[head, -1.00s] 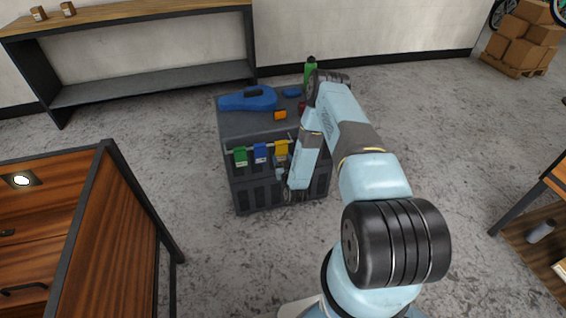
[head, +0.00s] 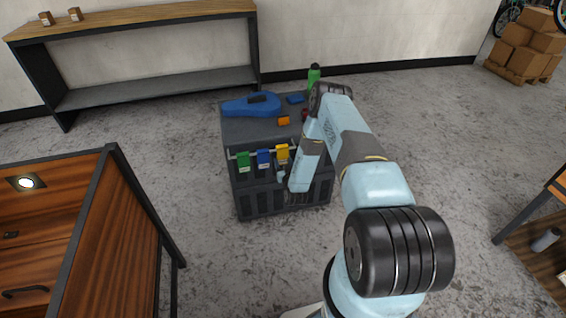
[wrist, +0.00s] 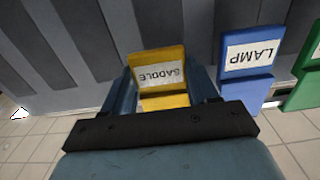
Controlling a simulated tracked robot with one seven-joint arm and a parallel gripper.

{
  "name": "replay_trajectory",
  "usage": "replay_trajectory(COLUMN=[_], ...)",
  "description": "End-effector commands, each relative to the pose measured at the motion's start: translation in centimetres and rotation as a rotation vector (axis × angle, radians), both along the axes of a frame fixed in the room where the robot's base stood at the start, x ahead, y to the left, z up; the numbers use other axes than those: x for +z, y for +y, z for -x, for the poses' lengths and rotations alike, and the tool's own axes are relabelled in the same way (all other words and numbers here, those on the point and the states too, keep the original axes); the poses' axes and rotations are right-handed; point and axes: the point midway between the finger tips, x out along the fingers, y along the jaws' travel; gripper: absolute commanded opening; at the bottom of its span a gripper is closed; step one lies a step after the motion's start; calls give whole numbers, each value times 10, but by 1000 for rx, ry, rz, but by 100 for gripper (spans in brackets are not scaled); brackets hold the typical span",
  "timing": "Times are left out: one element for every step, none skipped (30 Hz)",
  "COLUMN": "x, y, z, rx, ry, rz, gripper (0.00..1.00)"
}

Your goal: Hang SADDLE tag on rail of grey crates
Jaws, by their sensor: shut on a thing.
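The yellow SADDLE tag (head: 282,153) is at the right part of the rail (head: 252,155) on the front of the grey crates (head: 247,204). In the wrist view the tag (wrist: 158,71) shows its label upside down, between the two fingers of my gripper (wrist: 163,82), which is shut on it. In the head view my arm partly covers the rail's right end and the gripper. The tag's top is about level with the rail; I cannot tell whether its hook sits on it.
A blue LAMP tag (head: 263,159) and a green tag (head: 244,162) hang to the left. On the crates lie a blue case (head: 250,107), an orange item (head: 284,121) and a small blue item (head: 295,99). A green bottle (head: 314,76) stands behind. A wooden cabinet (head: 125,230) is at left.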

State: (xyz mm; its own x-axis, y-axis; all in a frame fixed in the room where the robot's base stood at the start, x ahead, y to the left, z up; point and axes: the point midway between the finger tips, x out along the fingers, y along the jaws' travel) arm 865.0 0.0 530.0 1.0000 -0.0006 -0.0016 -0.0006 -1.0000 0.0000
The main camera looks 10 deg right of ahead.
Motion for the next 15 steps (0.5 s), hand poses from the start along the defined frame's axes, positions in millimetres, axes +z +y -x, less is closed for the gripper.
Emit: replay_trajectory(x=[-1, -1, -2, -2, -2, -2, -2, -2, -2, -2, -2, -2, -2, -2, -2], y=[0, 0, 0, 0, 0, 0, 0, 0, 0, 0, 0, 0, 0, 0, 0], z=[0, 0, 0, 0, 0, 0, 0, 0, 0, 0, 0, 0, 0, 0, 0], rx=[0, 0, 0, 0, 0, 0, 0, 0, 0, 0, 0, 0, 0, 0, 0], ry=[0, 0, 0, 0, 0, 0, 0, 0, 0, 0, 0, 0, 0, 0, 0], rz=[0, 0, 0, 0, 0, 0, 0, 0, 0, 0, 0, 0, 0, 0, 0], gripper=[32, 32, 32, 32, 32, 32, 32, 32, 32, 32, 32, 60, 63, 66, 70])
